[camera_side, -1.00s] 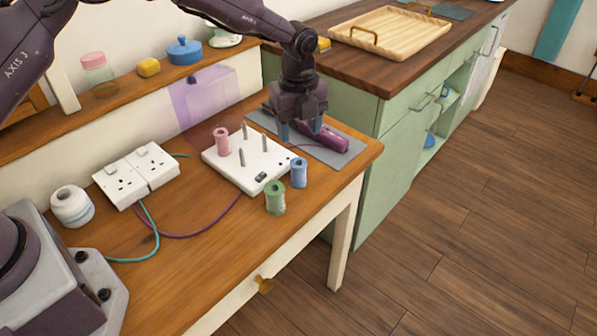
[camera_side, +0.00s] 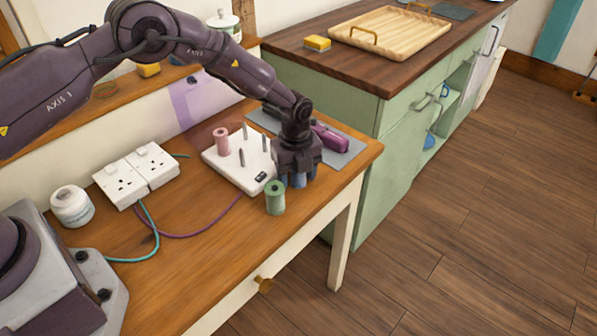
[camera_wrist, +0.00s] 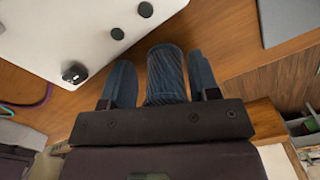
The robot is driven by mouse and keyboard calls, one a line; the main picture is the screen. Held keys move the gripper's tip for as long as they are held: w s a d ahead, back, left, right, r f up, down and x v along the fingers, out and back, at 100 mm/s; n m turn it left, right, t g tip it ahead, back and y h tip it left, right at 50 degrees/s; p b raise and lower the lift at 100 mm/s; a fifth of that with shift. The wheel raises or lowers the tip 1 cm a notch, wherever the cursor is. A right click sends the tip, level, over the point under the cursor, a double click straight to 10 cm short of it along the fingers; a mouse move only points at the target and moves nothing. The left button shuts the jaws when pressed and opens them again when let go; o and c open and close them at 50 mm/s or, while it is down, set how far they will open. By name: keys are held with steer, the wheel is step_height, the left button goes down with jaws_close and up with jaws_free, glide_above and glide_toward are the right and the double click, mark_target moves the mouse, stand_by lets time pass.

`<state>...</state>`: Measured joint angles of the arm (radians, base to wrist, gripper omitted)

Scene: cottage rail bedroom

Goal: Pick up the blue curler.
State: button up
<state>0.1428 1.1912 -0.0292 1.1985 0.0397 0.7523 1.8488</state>
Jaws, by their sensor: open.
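The blue curler (camera_side: 298,181) stands upright on the wooden table, just right of the white base with pegs (camera_side: 230,172). My gripper (camera_side: 298,174) is directly over it, pointing down, and hides most of it in the side view. In the wrist view the ribbed blue curler (camera_wrist: 166,76) sits between my two dark blue fingers, one on each side. Narrow gaps show between the fingers and the curler, so the gripper is open around it.
A green curler (camera_side: 275,198) stands close by, left of and nearer than my gripper. A pink curler (camera_side: 221,141) is on the white base. A purple tool (camera_side: 330,138) lies on a grey mat (camera_side: 352,150) behind. The table's front edge is near.

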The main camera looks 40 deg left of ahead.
steer(key=shift+f, duration=0.1)
steer(key=c, duration=0.8)
